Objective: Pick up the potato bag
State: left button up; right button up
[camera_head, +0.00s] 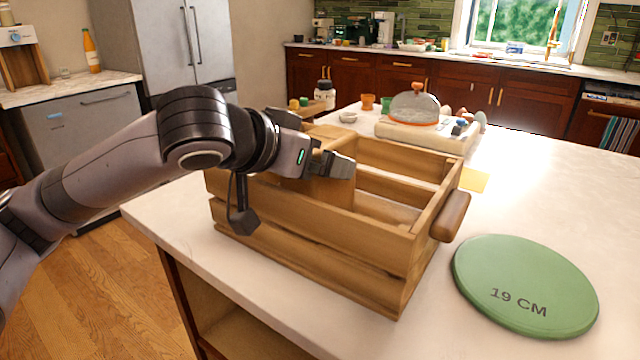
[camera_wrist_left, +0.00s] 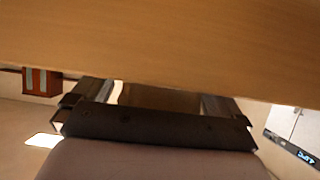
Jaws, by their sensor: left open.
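A slatted wooden crate (camera_head: 310,245) stands on the white counter. Inside its left part is a plain brown block-like shape (camera_head: 328,190), partly behind my gripper. I cannot tell whether it is the potato bag; no label shows, and no other bag is clearly seen. My left gripper (camera_head: 340,163) is open, over the crate's left part, close to the brown shape. Contact cannot be told. In the left wrist view the gripper (camera_wrist_left: 155,103) is partly covered by a broad tan surface (camera_wrist_left: 160,40), crossing the top of the picture. My right gripper is not in view.
A round green board (camera_head: 525,285) marked 19 CM lies right of the crate. Behind the crate are a pale board (camera_head: 425,135) with a grey, orange-rimmed item (camera_head: 414,106), and small cups. The counter's right side is mostly clear. A fridge (camera_head: 170,45) stands back left.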

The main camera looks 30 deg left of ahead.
pick_arm(q)
jog(key=shift+w, duration=0.1)
jog(key=c, duration=1.1)
jog(key=shift+r, duration=0.1)
jog(key=c, duration=0.4)
